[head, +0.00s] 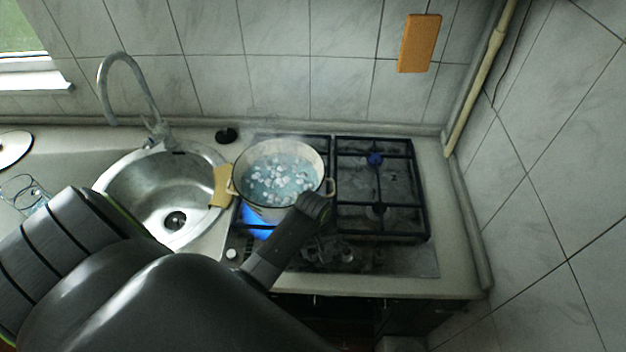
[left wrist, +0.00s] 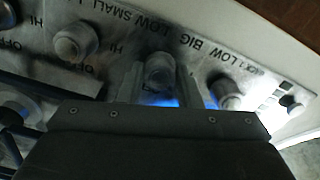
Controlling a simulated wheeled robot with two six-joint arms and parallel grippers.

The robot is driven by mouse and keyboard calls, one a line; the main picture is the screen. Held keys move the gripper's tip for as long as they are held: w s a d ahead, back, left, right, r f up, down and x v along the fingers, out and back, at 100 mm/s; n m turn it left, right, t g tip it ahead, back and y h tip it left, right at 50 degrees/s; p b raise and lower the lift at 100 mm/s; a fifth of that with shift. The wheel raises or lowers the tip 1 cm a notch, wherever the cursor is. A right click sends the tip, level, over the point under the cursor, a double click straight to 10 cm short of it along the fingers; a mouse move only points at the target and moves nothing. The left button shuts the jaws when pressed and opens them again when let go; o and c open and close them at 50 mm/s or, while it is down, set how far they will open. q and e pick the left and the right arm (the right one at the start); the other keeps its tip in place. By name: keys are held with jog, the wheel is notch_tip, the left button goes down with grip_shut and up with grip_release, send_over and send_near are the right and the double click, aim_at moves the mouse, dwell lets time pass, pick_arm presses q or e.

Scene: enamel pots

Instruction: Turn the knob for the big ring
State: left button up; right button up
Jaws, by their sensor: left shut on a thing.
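In the left wrist view my left gripper (left wrist: 160,82) has its two fingers on either side of a round grey knob (left wrist: 159,71) and is shut on it. The labels BIG and SMALL are printed near this knob; which one belongs to it is hard to tell. One knob (left wrist: 76,42) stands to its left and another (left wrist: 230,94) to its right. In the head view my left gripper (head: 306,238) reaches down to the hob's front panel, its fingertips mostly hidden by my arm. My right gripper is not in view.
A white enamel pot (head: 243,203) of bubbling blue liquid stands on the left burner, with blue flame (head: 256,219) below, close to my arm. The right grate (head: 400,190) is empty. A sink (head: 130,190) lies left of the hob.

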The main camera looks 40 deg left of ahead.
pick_arm(q)
jog(key=m, duration=1.2)
dwell(0.6)
jog(key=o, duration=1)
jog(key=shift+w, duration=0.1)
